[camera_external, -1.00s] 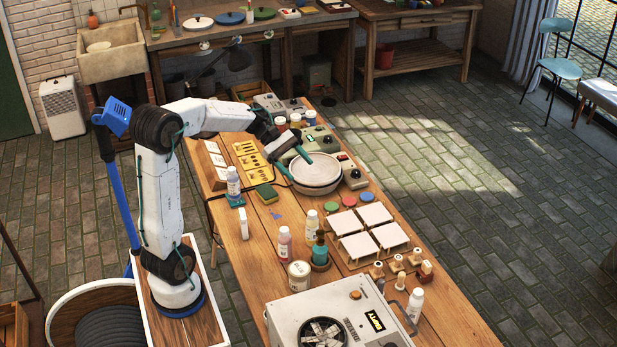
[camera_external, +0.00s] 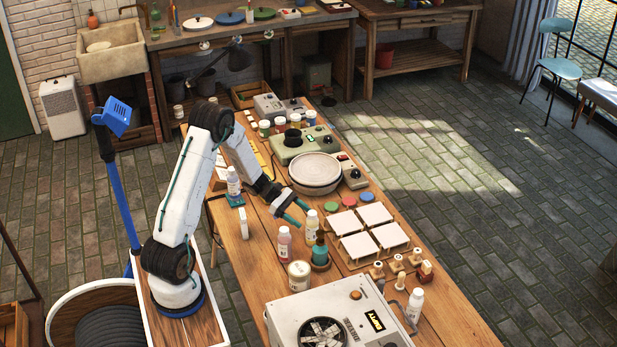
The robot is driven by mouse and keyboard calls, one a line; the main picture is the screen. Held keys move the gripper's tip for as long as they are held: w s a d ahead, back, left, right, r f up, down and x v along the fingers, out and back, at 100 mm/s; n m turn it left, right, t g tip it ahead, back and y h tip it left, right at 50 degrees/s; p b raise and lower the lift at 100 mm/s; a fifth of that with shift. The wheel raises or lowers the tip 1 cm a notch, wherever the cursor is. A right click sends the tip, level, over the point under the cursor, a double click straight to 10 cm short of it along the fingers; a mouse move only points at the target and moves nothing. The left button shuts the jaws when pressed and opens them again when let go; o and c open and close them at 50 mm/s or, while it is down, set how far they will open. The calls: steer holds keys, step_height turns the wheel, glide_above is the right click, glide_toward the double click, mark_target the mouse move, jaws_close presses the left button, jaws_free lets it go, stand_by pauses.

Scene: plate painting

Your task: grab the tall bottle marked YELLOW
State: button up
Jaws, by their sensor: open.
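A tall bottle with a pale yellow body (camera_external: 312,227) and white cap stands upright on the wooden table; its label is too small to read. My gripper (camera_external: 301,214) is open and empty, with its green-tipped fingers just to the upper left of this bottle. From this view I cannot tell whether a finger touches it. A similar bottle with pink contents (camera_external: 284,245) stands to its lower left. Another with blue contents (camera_external: 233,185) stands farther left, beside my forearm.
A dark teal pump bottle (camera_external: 320,250) and a lidded jar (camera_external: 299,275) stand close in front. A banding wheel (camera_external: 316,168) is behind the gripper. White tiles on wooden stands (camera_external: 358,246) lie to the right. A grey heater-like box (camera_external: 335,318) fills the near end.

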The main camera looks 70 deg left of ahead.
mark_target(316, 228)
steer(key=x, duration=0.7)
steer(key=shift+d+f, duration=0.2)
steer(key=shift+d, duration=0.15)
steer(key=c, duration=1.3)
